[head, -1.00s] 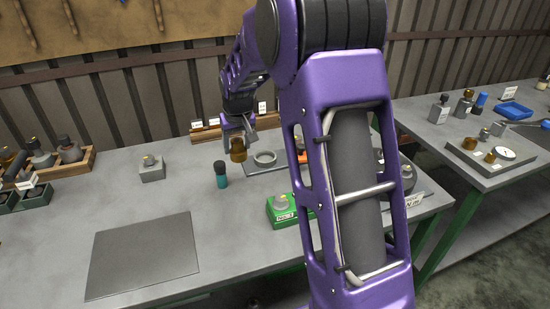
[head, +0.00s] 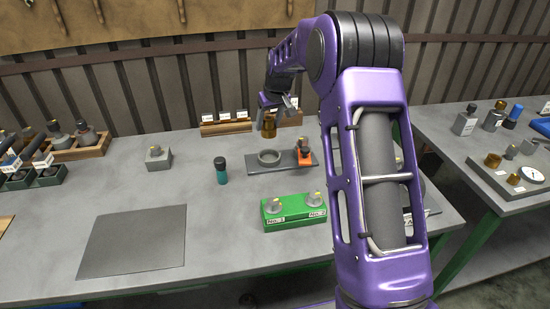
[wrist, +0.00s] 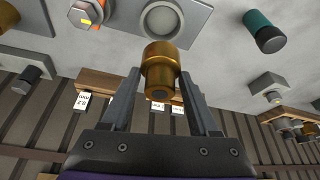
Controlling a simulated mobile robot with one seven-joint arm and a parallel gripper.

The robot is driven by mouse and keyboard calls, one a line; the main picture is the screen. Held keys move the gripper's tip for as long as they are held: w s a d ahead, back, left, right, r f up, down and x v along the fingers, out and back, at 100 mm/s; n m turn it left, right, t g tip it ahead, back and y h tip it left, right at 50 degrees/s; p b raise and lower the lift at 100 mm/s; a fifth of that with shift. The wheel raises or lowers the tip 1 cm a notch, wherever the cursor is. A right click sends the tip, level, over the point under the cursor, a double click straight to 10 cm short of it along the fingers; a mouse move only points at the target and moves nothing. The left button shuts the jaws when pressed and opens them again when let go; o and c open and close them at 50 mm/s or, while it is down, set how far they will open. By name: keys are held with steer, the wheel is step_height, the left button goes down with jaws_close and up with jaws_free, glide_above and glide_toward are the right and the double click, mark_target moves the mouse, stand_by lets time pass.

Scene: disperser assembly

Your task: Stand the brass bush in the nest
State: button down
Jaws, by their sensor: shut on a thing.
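My gripper (head: 272,108) is shut on the brass bush (head: 268,126), a stepped golden-brown cylinder. The wrist view shows the bush (wrist: 161,58) pinched between the two fingertips. The round grey ring (head: 280,158), which looks like the nest, sits on a dark plate (head: 296,164) on the bench. In the head view the bush is held up in the air, above the ring in the picture. In the wrist view the ring (wrist: 145,22) shows just beyond the bush, its opening pale and apparently empty. The exact height gap cannot be told.
An orange part (head: 304,157) stands at the plate's right end. A teal-and-black bottle (head: 221,172) stands left of the ring. A green block (head: 294,220) with two knobbed pieces is in front. A wooden rack (head: 226,127) stands behind.

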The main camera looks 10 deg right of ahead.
glide_above(268, 158)
steer(key=f, duration=0.6)
steer(key=s+f, duration=0.1)
steer(key=f, duration=0.3)
steer(key=shift+d, duration=0.15)
steer(key=shift+r, duration=0.1)
steer(key=shift+s+f+b, duration=0.25)
steer(key=shift+f+b, duration=0.4)
steer(key=shift+f, duration=0.05)
steer(key=shift+c, duration=0.8)
jaws_free()
steer(key=shift+f, duration=0.15)
steer(key=shift+r+p, duration=0.35)
steer(key=shift+r, duration=0.05)
steer(key=v, duration=1.2)
steer(key=shift+w+r+p, duration=0.2)
steer(key=shift+r+p, duration=0.1)
steer(key=shift+r, duration=0.05)
